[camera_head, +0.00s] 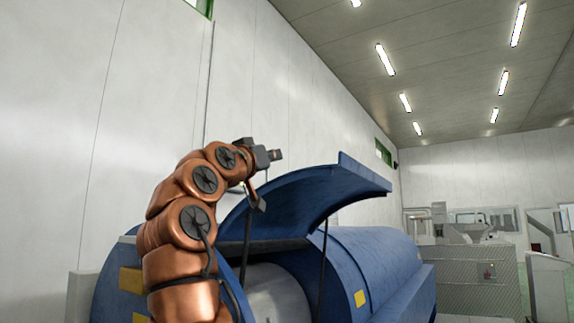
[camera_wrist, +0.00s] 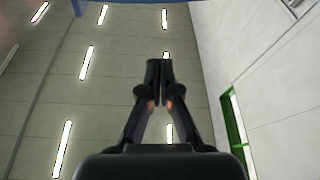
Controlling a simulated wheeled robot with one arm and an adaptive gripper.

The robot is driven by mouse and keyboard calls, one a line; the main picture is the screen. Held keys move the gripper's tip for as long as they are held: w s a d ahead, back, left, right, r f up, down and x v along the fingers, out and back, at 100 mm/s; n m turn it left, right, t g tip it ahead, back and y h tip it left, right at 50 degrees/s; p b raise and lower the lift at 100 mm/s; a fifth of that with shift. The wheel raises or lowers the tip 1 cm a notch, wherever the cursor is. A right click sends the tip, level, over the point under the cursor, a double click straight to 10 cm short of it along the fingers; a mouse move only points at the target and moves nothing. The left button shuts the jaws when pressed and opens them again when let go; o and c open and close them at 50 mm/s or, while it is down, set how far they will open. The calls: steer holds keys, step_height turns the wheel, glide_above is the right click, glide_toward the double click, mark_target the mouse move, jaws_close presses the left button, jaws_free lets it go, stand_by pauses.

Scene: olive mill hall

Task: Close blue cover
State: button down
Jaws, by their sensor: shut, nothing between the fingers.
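The blue cover (camera_head: 318,200) is a curved panel on the blue machine. It stands raised and open, its free edge at the upper right, with dark struts (camera_head: 323,272) under it. My gripper (camera_head: 276,155) is above and to the left of the cover in the head view, apart from the panel. In the wrist view my gripper (camera_wrist: 154,66) has its fingers together, with nothing seen between them. A strip of blue (camera_wrist: 125,2) shows at the top edge there, probably part of the cover.
The blue machine body (camera_head: 385,262) runs back to the right, and a pale drum (camera_head: 275,295) shows in its opening. A white wall (camera_head: 300,110) stands behind on the left. Mesh-fenced equipment (camera_head: 478,275) is at the far right. The space above the cover is clear.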

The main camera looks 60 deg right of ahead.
steer(key=p+x, duration=0.7)
steer(key=x, duration=0.3)
steer(key=f+b, duration=0.4)
steer(key=b, duration=0.1)
steer(key=shift+s+a, duration=0.1)
steer(key=shift+s, duration=0.15)
